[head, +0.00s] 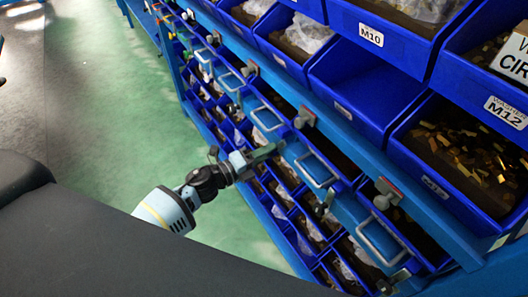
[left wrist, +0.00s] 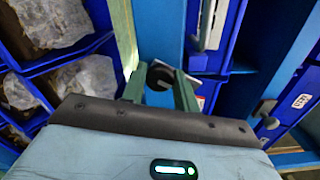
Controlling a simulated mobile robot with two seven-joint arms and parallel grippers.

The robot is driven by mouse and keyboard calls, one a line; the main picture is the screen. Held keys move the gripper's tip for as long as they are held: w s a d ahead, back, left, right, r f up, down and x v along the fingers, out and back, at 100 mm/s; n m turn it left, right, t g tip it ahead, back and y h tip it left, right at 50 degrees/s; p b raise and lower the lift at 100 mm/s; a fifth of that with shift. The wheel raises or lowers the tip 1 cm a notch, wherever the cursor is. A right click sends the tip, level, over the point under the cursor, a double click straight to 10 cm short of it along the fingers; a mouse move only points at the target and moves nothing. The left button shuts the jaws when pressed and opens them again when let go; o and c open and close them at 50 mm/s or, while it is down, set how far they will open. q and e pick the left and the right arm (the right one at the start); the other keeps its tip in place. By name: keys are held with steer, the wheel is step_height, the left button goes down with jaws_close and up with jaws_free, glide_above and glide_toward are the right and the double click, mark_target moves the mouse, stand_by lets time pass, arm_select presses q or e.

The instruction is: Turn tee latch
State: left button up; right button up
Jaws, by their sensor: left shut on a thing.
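My left gripper (head: 270,151) reaches in from the left to the front of the blue bin rack. In the left wrist view, its two green fingers (left wrist: 160,88) are closed around a dark, round-ended tee latch (left wrist: 160,75) on a blue upright. In the head view the fingers hide most of that latch. Other grey tee latches show along the rack: one (head: 305,117) above and right of the gripper, and one (head: 388,193) on a reddish plate at lower right. My right gripper is in neither view.
Grey pull handles (head: 316,171) stick out along the rack front near the gripper. The green floor (head: 110,120) left of the rack is clear.

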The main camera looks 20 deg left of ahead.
arm_select(q)
steer(key=n+p, duration=0.1)
steer(key=n, duration=0.3)
steer(key=shift+n, duration=0.3)
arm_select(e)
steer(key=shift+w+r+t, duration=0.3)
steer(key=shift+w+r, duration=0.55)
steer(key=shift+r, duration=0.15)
arm_select(q)
steer(key=o, duration=1)
steer(key=v, duration=0.7)
steer(key=shift+s+a, duration=0.25)
steer(key=shift+s, duration=0.1)
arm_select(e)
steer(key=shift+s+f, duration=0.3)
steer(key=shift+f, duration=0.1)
